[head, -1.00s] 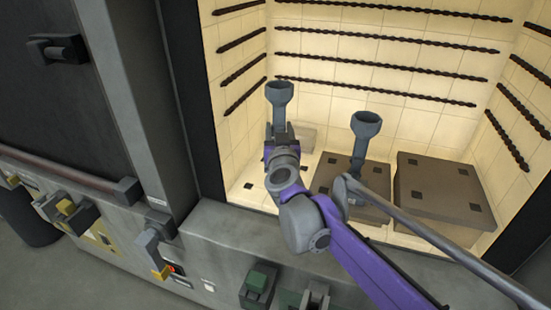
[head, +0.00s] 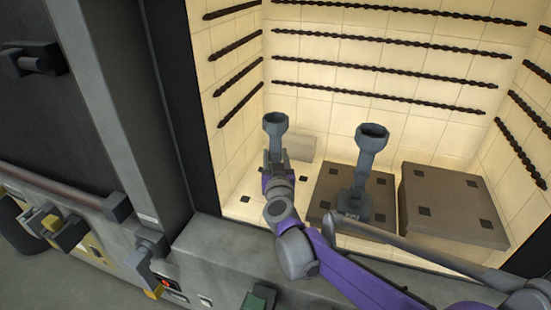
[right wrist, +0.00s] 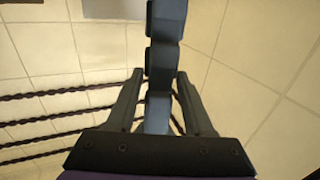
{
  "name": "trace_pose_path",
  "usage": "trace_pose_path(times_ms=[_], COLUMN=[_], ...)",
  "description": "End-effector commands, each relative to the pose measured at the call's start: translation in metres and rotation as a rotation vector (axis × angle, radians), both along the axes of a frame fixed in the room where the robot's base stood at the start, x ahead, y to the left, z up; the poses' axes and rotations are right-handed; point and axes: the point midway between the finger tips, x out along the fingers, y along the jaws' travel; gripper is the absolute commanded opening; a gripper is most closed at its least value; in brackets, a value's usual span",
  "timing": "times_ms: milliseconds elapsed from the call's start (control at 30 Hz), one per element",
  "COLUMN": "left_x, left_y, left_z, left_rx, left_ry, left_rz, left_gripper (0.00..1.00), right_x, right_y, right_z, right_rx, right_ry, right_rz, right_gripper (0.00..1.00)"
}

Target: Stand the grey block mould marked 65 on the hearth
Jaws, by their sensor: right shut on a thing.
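A grey-blue mould with a round cup on top (head: 275,124) is in my right gripper (head: 277,160), upright inside the furnace at the left. My gripper hides its lower end, so I cannot tell whether it touches the hearth (head: 240,200). In the right wrist view, the fingers (right wrist: 160,92) are shut on the stepped, blocky mould (right wrist: 165,50). No number is readable. A second cupped grey-blue mould (head: 366,170) stands upright on the middle brown slab. My left gripper is not in view.
The middle brown slab (head: 327,192) and a higher brown slab (head: 450,205) lie right of my gripper. A pale block (head: 302,147) sits behind it. A grey rod (head: 420,245) crosses the front right. Dark twisted bars line the pale walls.

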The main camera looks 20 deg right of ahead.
Motion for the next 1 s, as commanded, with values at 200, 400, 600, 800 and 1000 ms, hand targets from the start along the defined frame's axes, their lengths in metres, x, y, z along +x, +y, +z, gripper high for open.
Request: trace_pose_path(times_ms=[200, 400, 600, 800, 1000], left_x=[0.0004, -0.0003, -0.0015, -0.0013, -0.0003], left_y=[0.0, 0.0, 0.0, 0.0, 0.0], left_z=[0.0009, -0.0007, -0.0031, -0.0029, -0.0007], left_rx=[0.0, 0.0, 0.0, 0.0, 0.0], left_ry=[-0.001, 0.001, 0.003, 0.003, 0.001], left_rz=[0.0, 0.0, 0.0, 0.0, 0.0], left_gripper=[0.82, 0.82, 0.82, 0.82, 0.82], right_x=[0.0, -0.0002, -0.0001, -0.0001, 0.0001], right_y=[-0.0002, -0.0002, -0.0001, -0.0001, 0.0], right_z=[-0.0086, -0.0099, -0.0122, -0.0117, -0.0095], right_rx=[0.0, -0.001, 0.0, 0.0, 0.0], right_ry=[-0.001, 0.0, 0.0, 0.0, -0.001], right_rz=[-0.001, 0.0, 0.0, 0.0, 0.0], right_gripper=[0.0, 0.0, 0.68, 0.82, 0.82])
